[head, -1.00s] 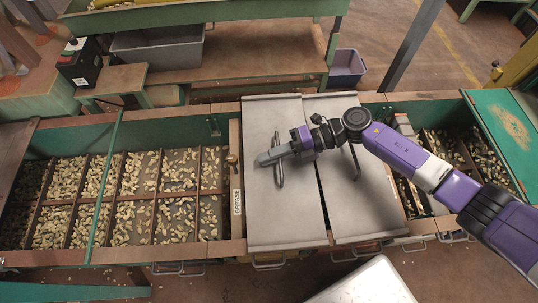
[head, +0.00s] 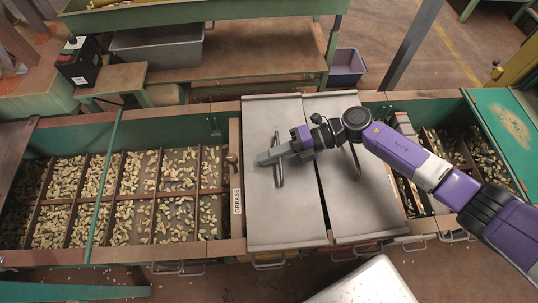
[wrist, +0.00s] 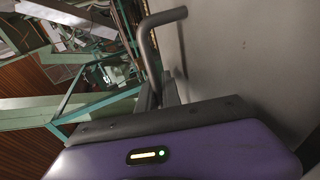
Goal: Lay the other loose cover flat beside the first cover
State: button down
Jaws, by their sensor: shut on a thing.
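Two grey metal covers lie side by side across the hopper. The left cover (head: 268,215) and the right cover (head: 352,215) look flat, with a narrow dark gap between them that widens toward the near side. My gripper (head: 266,158) is over the left cover, shut on its bar handle (head: 279,176). The right cover's handle (head: 355,162) is free, partly behind my arm. In the wrist view, the held handle (wrist: 152,50) rises from the grey cover face (wrist: 245,60); the fingertips' contact is hidden there.
Open nut bins (head: 125,200) lie left of the covers, past a wooden divider labelled GREASE (head: 237,202). More open bins (head: 460,150) lie to the right, partly behind my arm. A green panel (head: 505,135) lies at far right. A pale metal box (head: 365,285) stands at the near edge.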

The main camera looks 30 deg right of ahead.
jog(key=shift+f+b, duration=0.4)
jog(key=shift+f, duration=0.05)
jog(key=c, duration=1.5)
grip_release()
jog(key=shift+o, duration=0.2)
jog(key=shift+f, duration=0.15)
jog(key=p+v, duration=0.1)
jog(key=v, duration=0.7)
jog(key=shift+a, duration=0.1)
jog(key=shift+r, duration=0.25)
notch_tip(320, 180, up, 8)
jog(key=p, duration=0.6)
